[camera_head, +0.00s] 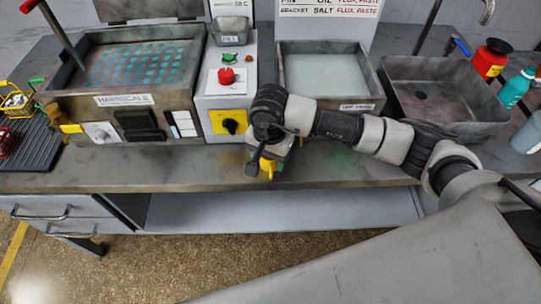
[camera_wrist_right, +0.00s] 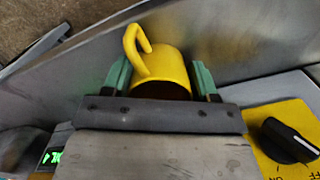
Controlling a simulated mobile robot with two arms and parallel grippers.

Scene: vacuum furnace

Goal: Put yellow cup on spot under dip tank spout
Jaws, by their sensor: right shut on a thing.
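The yellow cup (camera_wrist_right: 165,60) is between the green fingers of my right gripper (camera_wrist_right: 160,82) in the wrist view, with its handle toward the upper left. My right gripper (camera_head: 268,153) is shut on the cup and is at the counter's front edge in the head view. Only a small yellow part of the cup (camera_head: 267,166) shows there, below the gripper. The tank with pale liquid (camera_head: 325,73) is behind my right arm; its front label is hard to read. A spout on it cannot be made out. A faint green patch (camera_head: 343,157) shows on the counter in front of it.
A control box (camera_head: 227,90) with a red button and a black knob stands left of the pale tank. A tank with blue dots (camera_head: 60,105) is further left. A grey sink (camera_head: 440,95) and bottles (camera_head: 514,88) are at right.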

